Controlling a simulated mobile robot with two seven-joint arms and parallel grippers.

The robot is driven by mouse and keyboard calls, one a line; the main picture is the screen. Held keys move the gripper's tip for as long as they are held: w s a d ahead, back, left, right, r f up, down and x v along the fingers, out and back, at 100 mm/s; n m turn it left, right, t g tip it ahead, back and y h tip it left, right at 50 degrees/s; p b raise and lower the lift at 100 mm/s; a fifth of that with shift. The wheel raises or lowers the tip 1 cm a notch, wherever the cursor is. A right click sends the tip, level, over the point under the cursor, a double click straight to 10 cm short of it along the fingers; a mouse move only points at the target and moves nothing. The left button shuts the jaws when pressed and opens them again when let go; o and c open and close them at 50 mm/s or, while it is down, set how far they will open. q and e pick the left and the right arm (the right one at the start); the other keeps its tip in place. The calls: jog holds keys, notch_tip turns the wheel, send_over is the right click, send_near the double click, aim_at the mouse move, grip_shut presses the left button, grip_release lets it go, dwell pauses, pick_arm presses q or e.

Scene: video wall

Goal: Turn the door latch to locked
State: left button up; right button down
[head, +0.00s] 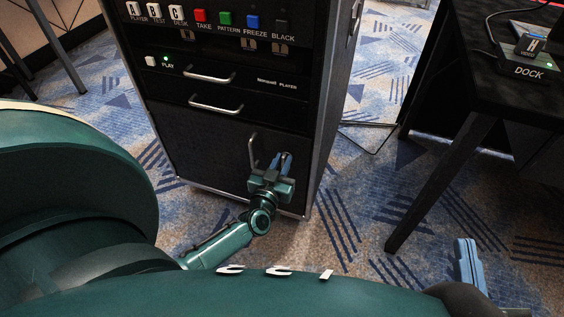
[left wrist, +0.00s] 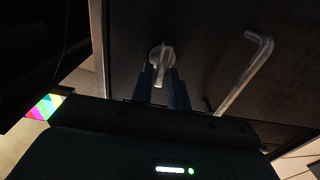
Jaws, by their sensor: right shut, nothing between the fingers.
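The door latch, a small metal lever on a round base (left wrist: 162,56), shows in the left wrist view on the dark door. Its lever points roughly along my fingers, slightly tilted. My left gripper (head: 283,160) is low on the front of the black rack. Its blue fingers, also in the left wrist view (left wrist: 163,84), lie on either side of the lever; I cannot tell whether they press on it. In the head view the latch is hidden by the gripper. My right gripper (head: 466,258) is at the lower right, shut and empty, away from the rack.
A bent metal door handle (head: 253,150) stands just left of my left gripper; it shows in the left wrist view (left wrist: 246,72). Above are drawer handles (head: 215,106) and coloured buttons (head: 224,18). A black table (head: 470,70) with a dock stands at the right. Carpet is open between them.

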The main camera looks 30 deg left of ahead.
pick_arm(q)
grip_shut()
jog(key=shift+n, duration=0.3)
jog(key=shift+s+a+f+n+b, duration=0.15)
jog(key=shift+n+b, duration=0.25)
jog(key=shift+n, duration=2.5)
jog(key=shift+w+a+f+n+b, duration=0.1)
jog(key=shift+a+f+n+b, duration=0.25)
jog(key=shift+n, duration=2.55)
jog(key=shift+s+a+f+n+b, duration=0.15)
jog(key=shift+n+b, duration=0.25)
jog(key=shift+n, duration=2.5)
jog(key=shift+w, duration=0.1)
jog(key=shift+o, duration=2)
grip_release()
